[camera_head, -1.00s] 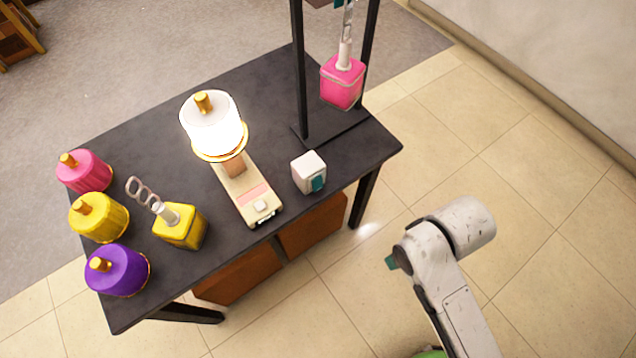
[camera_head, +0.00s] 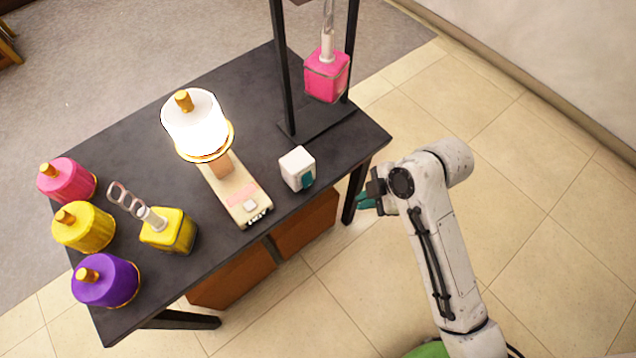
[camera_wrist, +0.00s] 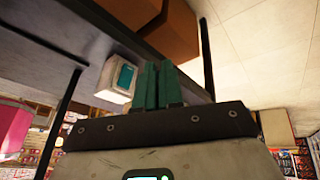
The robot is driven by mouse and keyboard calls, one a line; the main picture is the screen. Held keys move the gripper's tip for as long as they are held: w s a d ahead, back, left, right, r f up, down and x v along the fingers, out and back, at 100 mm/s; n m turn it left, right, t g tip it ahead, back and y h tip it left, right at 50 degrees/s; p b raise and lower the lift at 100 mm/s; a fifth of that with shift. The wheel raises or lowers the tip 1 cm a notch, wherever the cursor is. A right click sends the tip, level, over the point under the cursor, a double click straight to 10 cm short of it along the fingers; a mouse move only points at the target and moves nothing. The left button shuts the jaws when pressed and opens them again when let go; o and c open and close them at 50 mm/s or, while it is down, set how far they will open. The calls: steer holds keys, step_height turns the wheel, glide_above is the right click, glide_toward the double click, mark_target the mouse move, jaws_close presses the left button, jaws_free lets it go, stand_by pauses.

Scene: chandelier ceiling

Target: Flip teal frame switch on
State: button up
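The switch is a small white box (camera_head: 297,165) with a teal panel (camera_head: 308,180) on its front side. It stands near the front edge of the dark table, to the right of the lit lamp. In the wrist view the white box (camera_wrist: 115,88) and its teal panel (camera_wrist: 126,76) lie just left of my fingertips. My gripper (camera_head: 364,203) has teal fingers and is off the table's front edge, to the right of the switch and apart from it. In the wrist view the fingers of my gripper (camera_wrist: 159,66) lie together with nothing between them. Whether the switch is on cannot be told.
A lit lamp (camera_head: 198,122) on a beige base (camera_head: 236,190) stands left of the switch. A pink box (camera_head: 327,76) hangs in a black stand (camera_head: 283,70). Pink (camera_head: 66,180), yellow (camera_head: 84,227) and purple (camera_head: 106,282) shades and a yellow box (camera_head: 170,232) occupy the table's left.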

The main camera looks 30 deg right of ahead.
steer(key=w+n, duration=0.1)
steer(key=w+r+n, duration=0.1)
steer(key=n, duration=0.1)
steer(key=w+n+t+y, duration=0.1)
steer(key=w+n, duration=0.1)
steer(key=shift+a+r, duration=0.15)
steer(key=shift+r, duration=0.25)
jaws_close()
steer(key=shift+f, duration=0.1)
glide_toward(308, 186)
step_height(308, 186, down, 4)
steer(key=s+a, duration=0.2)
steer(key=w, duration=0.2)
steer(key=w+f+p, duration=0.1)
steer(key=shift+w+f, duration=0.25)
steer(key=shift+w, duration=0.15)
steer(key=shift+f, duration=0.1)
steer(key=shift+w+a+f+t+b, duration=0.15)
steer(key=shift+f+t+b, duration=0.35)
steer(key=shift+b, duration=0.55)
steer(key=shift+w+r+p, duration=0.1)
steer(key=shift+r+p, duration=0.35)
steer(key=shift+r, duration=0.15)
